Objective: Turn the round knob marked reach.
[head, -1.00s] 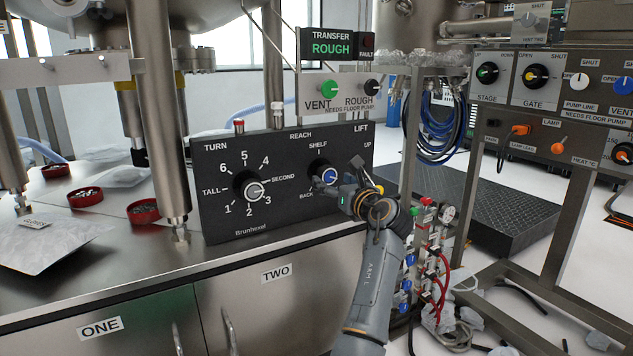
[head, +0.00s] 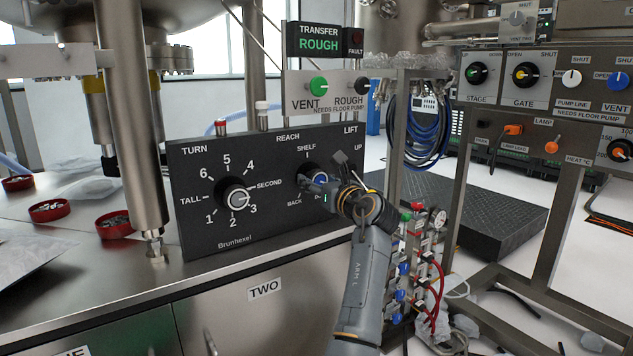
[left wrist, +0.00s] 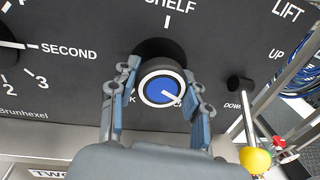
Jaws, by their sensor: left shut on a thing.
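The reach knob (head: 313,170) is round and black with a blue, white-ringed cap. It sits under the REACH and SHELF labels on the black Brunhexel panel (head: 210,160). BACK is partly hidden by a finger. My right gripper is not in view.
Left of the knob is the numbered TURN knob (head: 235,197). Right of it is the LIFT lever with a yellow ball (left wrist: 255,160), close to my gripper. VENT (head: 318,86) and ROUGH knobs stand above. A metal post (head: 130,120) rises at the left.

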